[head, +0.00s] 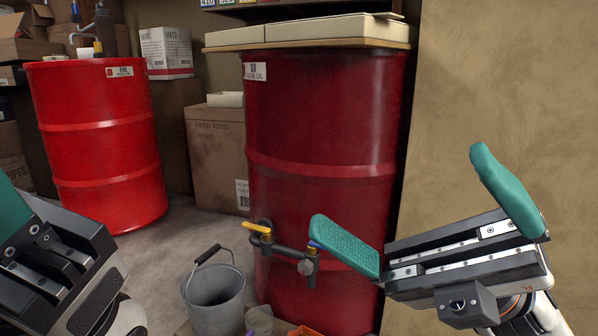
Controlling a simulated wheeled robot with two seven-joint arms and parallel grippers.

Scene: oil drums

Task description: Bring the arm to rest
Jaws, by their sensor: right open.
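My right gripper (400,190) is at the lower right, its two teal fingers spread wide apart with nothing between them. Its left finger shows in front of the lower part of the near red drum (320,125), just right of the drum's tap (285,254). I cannot tell whether the finger touches the tap. Its right finger is in front of the tan wall. My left gripper (55,265) is cut off by the left edge. Only part of its body and one teal finger show, so its opening is hidden.
A second red drum (97,140) stands back left. Cardboard boxes (219,153) are behind. The tan wall (500,80) bounds the right side.

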